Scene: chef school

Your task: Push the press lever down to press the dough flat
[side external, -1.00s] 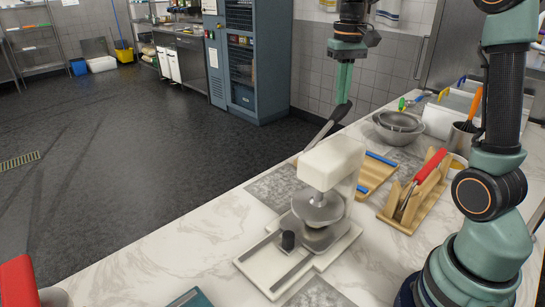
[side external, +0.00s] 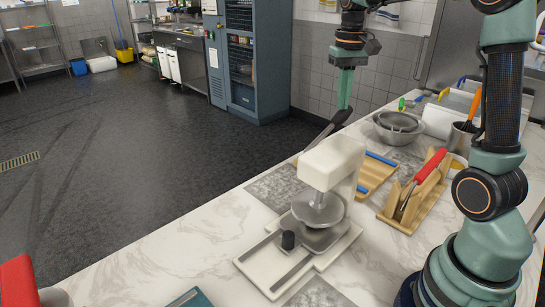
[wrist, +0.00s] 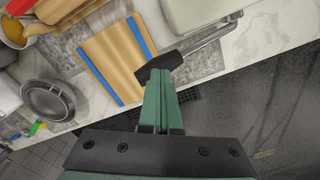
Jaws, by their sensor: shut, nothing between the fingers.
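The white press (side external: 333,163) stands on the counter with a round metal upper plate (side external: 318,208) over its lower plate. The gap between the plates is narrow, and I cannot make out the dough there. The press lever (side external: 331,124) has a dark handle and slants up from behind the press head. In the wrist view the lever's metal arm (wrist: 208,38) and its black handle (wrist: 148,75) show. My gripper (side external: 344,106) is shut and points down at the upper end of the handle. In the wrist view its fingertips (wrist: 162,75) overlap the handle; contact looks likely.
A wooden board with blue strips (side external: 374,172), a wooden rack (side external: 414,208) with a red-handled tool, and metal bowls (side external: 397,127) stand right of the press.

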